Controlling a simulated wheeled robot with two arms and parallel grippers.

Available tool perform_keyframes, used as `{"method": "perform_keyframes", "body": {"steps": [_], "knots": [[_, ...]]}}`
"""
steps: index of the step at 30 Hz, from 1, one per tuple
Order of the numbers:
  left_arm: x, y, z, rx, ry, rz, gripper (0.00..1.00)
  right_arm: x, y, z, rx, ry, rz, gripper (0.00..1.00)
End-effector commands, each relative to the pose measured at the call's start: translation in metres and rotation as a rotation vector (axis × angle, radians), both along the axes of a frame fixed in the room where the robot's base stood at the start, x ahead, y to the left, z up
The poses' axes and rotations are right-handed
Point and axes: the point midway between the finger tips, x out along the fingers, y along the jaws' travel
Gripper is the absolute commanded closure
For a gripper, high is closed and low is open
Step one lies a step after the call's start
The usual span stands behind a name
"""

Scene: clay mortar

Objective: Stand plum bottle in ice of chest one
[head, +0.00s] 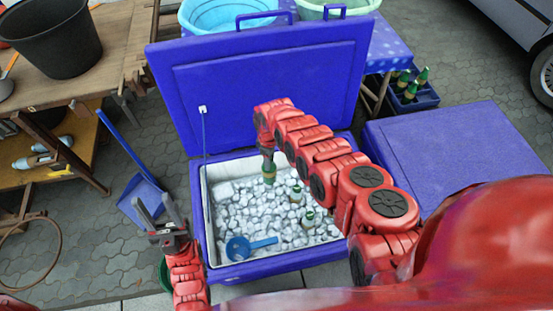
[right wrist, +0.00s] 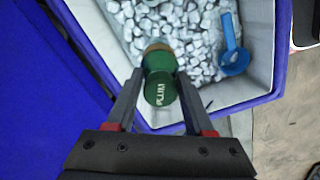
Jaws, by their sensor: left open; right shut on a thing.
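The plum bottle is green, with a cap lettered PLUM (right wrist: 160,90) in the right wrist view; its lower part shows in the head view (head: 269,174). My right gripper (head: 267,149) is shut on its upper part and holds it roughly upright over the back middle of the ice. I cannot tell whether its base touches the ice. The open blue chest (head: 262,270) is full of ice (head: 235,212). Two other bottles stand in the ice, one (head: 296,192) behind the other (head: 309,216). My left gripper (head: 154,209) is open and empty, left of the chest.
A blue scoop (head: 240,247) lies on the ice at front left. The raised lid (head: 265,85) stands behind, with a thin stay (head: 205,140) at left. A closed blue chest (head: 455,150) is at right. A blue dustpan (head: 140,190) is at left; a bottle crate (head: 412,98) stands behind.

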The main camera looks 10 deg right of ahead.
Motion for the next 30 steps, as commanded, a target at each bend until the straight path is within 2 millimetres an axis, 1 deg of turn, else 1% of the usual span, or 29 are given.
{"method": "perform_keyframes", "body": {"steps": [5,16,19,23,30], "knots": [[0.0,0.0,0.0,0.0,0.0,0.0,0.5,0.0,-0.006,0.003,-0.001,-0.003,-0.002,1.0],[0.0,0.0,-0.001,0.0,0.0,0.0,0.5,-0.01,-0.021,0.01,-0.002,-0.002,-0.014,1.0],[0.0,0.0,-0.002,0.0,0.0,0.0,0.5,-0.013,-0.022,0.008,-0.001,0.002,-0.017,1.0],[0.0,0.0,-0.009,0.0,0.0,0.0,0.5,-0.013,-0.022,-0.001,0.0,0.001,-0.018,1.0],[0.0,0.0,-0.034,0.0,0.0,0.0,0.5,-0.012,-0.022,-0.031,-0.001,-0.003,-0.018,1.0]]}}
